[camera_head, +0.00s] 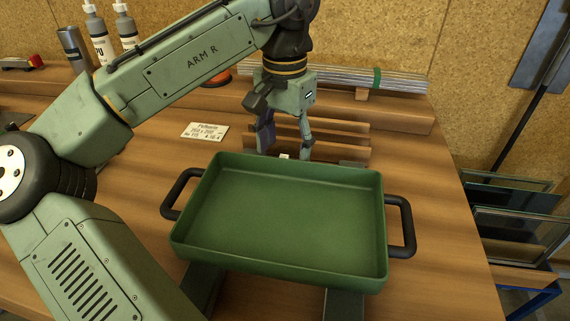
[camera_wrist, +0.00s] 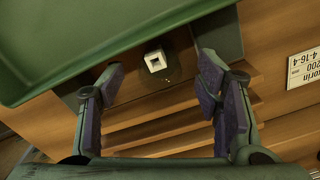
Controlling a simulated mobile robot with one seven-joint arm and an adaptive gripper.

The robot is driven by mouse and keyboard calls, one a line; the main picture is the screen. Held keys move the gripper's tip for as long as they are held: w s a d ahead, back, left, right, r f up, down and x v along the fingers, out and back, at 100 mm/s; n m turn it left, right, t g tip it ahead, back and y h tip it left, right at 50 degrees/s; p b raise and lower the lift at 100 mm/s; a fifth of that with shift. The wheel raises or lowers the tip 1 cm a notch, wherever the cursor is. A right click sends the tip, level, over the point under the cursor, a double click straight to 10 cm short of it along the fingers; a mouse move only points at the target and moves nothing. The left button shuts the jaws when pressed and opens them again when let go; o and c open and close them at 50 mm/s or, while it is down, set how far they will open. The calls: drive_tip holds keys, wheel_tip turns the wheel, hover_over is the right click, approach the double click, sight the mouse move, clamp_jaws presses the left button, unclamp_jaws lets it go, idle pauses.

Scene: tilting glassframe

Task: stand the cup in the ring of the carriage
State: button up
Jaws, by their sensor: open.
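My gripper (camera_head: 287,154) is open and points down just behind the green tray, over the wooden strips. In the wrist view its fingers (camera_wrist: 160,80) are spread wide with nothing held between them. A small white square piece (camera_wrist: 155,61) with a dark centre lies beyond the fingers, close to the tray's edge. Only a bit of it shows in the head view. I cannot tell whether it is the cup, the ring or part of the carriage. No other cup or ring is clearly recognisable.
A deep green tray (camera_head: 375,235) with black side handles stands on dark supports at the bench front. Wooden strips (camera_head: 345,140) lie behind it. A white label card (camera_head: 204,131) lies left. Bottles (camera_head: 101,40) and a grey can (camera_head: 73,48) stand back left. Glass panes (camera_head: 515,235) stand right.

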drive_tip(key=shift+f, duration=0.5)
clamp_jaws()
idle(0.4)
